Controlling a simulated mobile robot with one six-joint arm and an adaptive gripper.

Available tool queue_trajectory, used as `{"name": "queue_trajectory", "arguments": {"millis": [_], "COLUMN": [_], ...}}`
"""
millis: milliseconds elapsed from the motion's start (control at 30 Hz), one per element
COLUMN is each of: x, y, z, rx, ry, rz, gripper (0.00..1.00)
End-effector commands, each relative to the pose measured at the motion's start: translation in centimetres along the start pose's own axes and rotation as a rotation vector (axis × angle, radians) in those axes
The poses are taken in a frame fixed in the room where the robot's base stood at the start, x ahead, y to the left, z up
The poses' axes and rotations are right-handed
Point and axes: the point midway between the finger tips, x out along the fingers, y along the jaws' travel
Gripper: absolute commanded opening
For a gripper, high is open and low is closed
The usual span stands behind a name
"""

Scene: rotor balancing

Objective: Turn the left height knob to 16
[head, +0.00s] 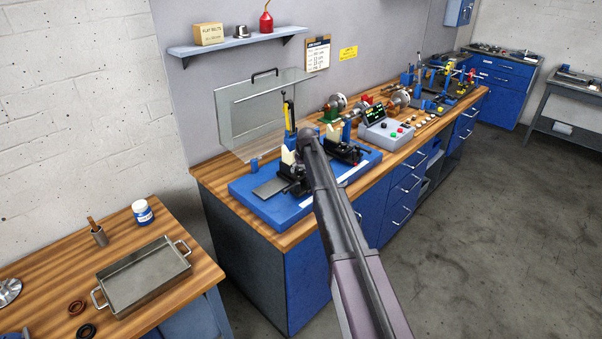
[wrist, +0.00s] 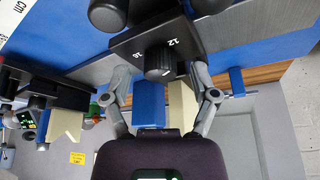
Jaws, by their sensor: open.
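The black height knob (wrist: 159,64) shows in the wrist view on a dark plate with the marks 16 and 12. Its exact setting is too small to read. In the head view my arm crosses in front of the balancing stand, and the knob cannot be made out. The left support (head: 287,157) has a cream block on top.
The supports stand on a blue base (head: 258,203) on the wooden bench. A clear guard panel (head: 250,112) stands behind. A control box (head: 385,133) and rotors are to the right. A metal tray (head: 145,278) lies on the nearer table at left.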

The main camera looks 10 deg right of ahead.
Motion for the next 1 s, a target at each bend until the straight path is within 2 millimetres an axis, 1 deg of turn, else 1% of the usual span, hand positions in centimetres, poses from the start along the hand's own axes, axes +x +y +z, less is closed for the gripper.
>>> {"name": "queue_trajectory", "arguments": {"millis": [100,400,433,467,500,567,600,667,700,1000], "x": [0.32,0.30,0.29,0.29,0.29,0.30,0.30,0.30,0.30,0.31], "y": [-0.02,-0.04,-0.04,-0.04,-0.04,-0.05,-0.05,-0.05,-0.05,-0.04], "z": [0.00,-0.02,-0.01,-0.01,-0.01,-0.01,-0.01,-0.01,-0.01,-0.01], "rx": [0.000,0.000,0.000,0.000,0.000,0.000,0.000,0.000,0.000,-0.013], "ry": [0.000,0.000,0.000,0.000,0.000,0.000,0.000,0.000,0.000,-0.001], "rz": [0.000,0.000,0.000,0.000,0.000,0.000,0.000,0.000,0.000,-0.006], "gripper": [0.76,0.76,0.73,0.64,0.53,0.35,0.23,0.05,0.00,0.00]}}
